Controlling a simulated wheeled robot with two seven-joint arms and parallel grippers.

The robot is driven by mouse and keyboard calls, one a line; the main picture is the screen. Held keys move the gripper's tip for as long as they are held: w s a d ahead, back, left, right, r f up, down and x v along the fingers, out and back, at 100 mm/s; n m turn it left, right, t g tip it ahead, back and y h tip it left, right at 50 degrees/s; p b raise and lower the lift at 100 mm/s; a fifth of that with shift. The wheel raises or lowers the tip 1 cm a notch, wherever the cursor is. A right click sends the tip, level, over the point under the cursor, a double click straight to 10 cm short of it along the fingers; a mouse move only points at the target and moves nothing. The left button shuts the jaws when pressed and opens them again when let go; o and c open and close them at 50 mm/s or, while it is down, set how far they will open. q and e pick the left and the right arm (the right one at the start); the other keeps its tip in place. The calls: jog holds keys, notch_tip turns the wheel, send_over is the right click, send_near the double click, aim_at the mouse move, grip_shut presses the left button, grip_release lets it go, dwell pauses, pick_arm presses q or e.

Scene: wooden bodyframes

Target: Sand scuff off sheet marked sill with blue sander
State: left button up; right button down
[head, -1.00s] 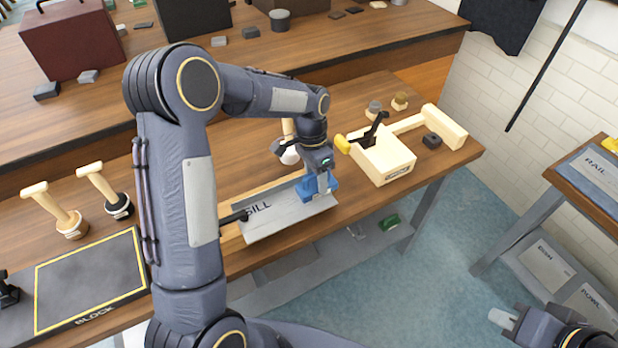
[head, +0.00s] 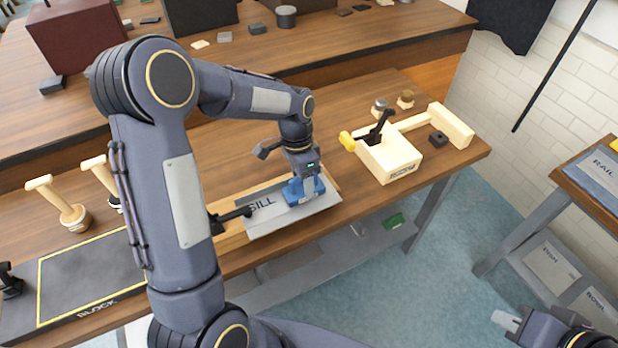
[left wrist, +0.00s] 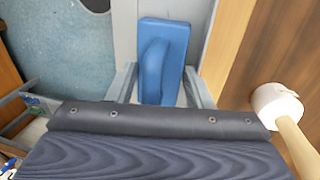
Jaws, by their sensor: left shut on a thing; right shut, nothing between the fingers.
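The grey metal sheet marked SILL (head: 275,218) lies on the front bench, with a black clamp (head: 232,215) at its left end. The blue sander (head: 294,192) rests on the sheet right of the lettering. My left gripper (head: 303,183) is shut on the sander's handle from above. In the left wrist view the blue sander (left wrist: 176,40) sits between the two fingers (left wrist: 160,88), over the grey sheet (left wrist: 203,30). I cannot make out a scuff; the arm and sander cover part of the sheet. My right gripper (head: 508,321) is shut and empty at the lower right, away from the bench.
A cream wooden block (head: 392,160) with a black lever and yellow knob stands right of the sheet. A black BLOCK mat (head: 90,283) and wooden-handled tools (head: 68,214) are at left. A pale-headed mallet (left wrist: 275,103) lies beside the sheet in the left wrist view.

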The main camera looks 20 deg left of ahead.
pick_arm(q)
jog(key=shift+s+a, duration=0.8)
jog(key=shift+s, duration=0.1)
jog(key=shift+s+a+f+b, duration=0.1)
jog(key=shift+s+a+b, duration=0.05)
jog(key=shift+s+a, duration=0.5)
jog(key=shift+s+a+f+b, duration=0.15)
jog(key=shift+s+a, duration=0.3)
jog(key=shift+s, duration=0.3)
jog(key=shift+r, duration=0.1)
notch_tip(320, 180, up, 6)
jog(key=p, duration=0.4)
jog(key=shift+p, duration=0.4)
jog(key=shift+w+r, duration=0.1)
notch_tip(320, 180, up, 3)
jog(key=shift+p, duration=1.2)
